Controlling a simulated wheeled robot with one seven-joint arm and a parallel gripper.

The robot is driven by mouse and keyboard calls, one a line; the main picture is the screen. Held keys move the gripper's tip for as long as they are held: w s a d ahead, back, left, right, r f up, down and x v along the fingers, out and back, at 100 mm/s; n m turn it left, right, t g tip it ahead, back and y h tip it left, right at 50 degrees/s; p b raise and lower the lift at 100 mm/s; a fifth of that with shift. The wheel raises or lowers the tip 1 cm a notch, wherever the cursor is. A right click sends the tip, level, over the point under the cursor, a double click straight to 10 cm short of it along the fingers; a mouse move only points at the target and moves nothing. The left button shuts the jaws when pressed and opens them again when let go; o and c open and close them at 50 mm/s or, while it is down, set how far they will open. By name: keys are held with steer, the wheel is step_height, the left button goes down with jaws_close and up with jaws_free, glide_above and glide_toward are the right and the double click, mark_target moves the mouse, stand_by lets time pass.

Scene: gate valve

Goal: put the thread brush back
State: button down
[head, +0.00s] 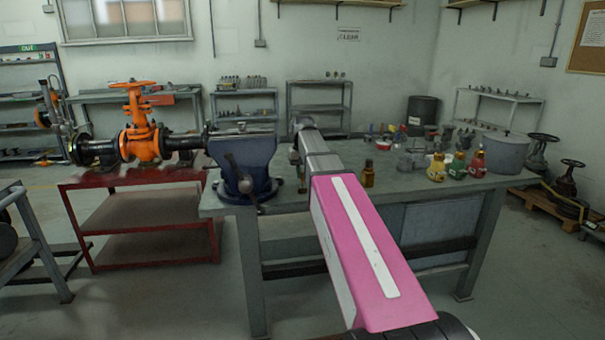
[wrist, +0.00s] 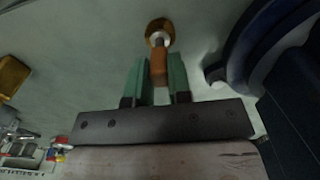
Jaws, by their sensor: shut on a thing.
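My gripper (wrist: 158,66) has green fingers and is shut on the orange-brown handle of what looks like the thread brush (wrist: 158,55). A pale metal collar and a round amber-brown end point away from the fingers in the wrist view. The grey-green bench top lies behind the brush; whether its end touches anything I cannot tell. In the head view my own arm hides the gripper and the brush, over the bench (head: 420,182) just right of the vise.
The dark blue vise (head: 243,165) stands close beside my gripper and fills the right of the wrist view (wrist: 240,60). An amber bottle (head: 367,174) stands right of my arm. Several coloured bottles (head: 458,166) stand farther right. An orange gate valve (head: 142,140) is at left.

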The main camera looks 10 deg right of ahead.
steer(key=shift+f, duration=0.1)
steer(key=c, duration=1.1)
jaws_free()
steer(key=shift+o, duration=0.2)
step_height(320, 180, up, 12)
steer(key=shift+r, duration=0.2)
steer(key=shift+s, duration=0.1)
